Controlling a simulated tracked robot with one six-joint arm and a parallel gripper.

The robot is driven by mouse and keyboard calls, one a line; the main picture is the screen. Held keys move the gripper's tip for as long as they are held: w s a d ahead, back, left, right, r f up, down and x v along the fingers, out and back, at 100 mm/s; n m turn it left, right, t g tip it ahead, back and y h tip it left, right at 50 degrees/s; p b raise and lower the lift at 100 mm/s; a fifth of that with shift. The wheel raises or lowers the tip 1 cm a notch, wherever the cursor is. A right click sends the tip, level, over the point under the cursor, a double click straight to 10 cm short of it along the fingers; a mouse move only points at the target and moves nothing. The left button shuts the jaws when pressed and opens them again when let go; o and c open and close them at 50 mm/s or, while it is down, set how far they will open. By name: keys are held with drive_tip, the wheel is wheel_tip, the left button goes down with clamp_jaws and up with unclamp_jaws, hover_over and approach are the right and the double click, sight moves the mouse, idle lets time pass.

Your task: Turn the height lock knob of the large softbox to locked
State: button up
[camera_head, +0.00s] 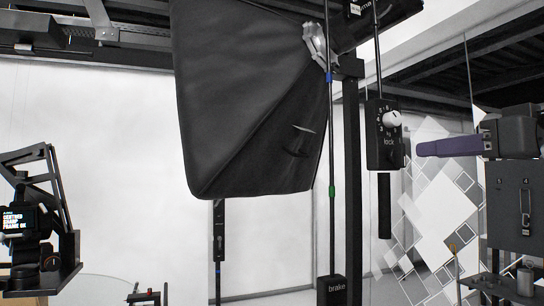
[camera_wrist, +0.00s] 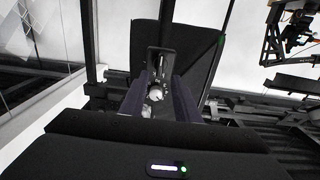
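The large black softbox (camera_head: 245,95) hangs in the upper middle of the head view. To its right, a black box on a pole carries a pale lock knob (camera_head: 391,119), with numbers around it and the word "lock" below. My gripper (camera_head: 420,148) has purple fingers and comes in from the right, a short way right of the box and slightly lower than the knob. In the wrist view the knob (camera_wrist: 156,94) shows between the two spread fingers, farther ahead and apart from them. The gripper is open and empty. The knob's exact setting is too small to read.
A box marked "brake" (camera_head: 331,290) stands low on a nearby pole. A black handle (camera_head: 384,205) hangs below the knob box. A camera rig with a lit screen (camera_head: 18,222) stands at the left. A grey panel (camera_head: 512,205) is at the right edge.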

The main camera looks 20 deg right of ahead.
sight(404, 153)
drive_tip(key=shift+w+a, duration=0.1)
drive_tip(key=shift+w, duration=3.65)
drive_tip(key=shift+c, duration=0.5)
drive_tip(key=c, duration=0.6)
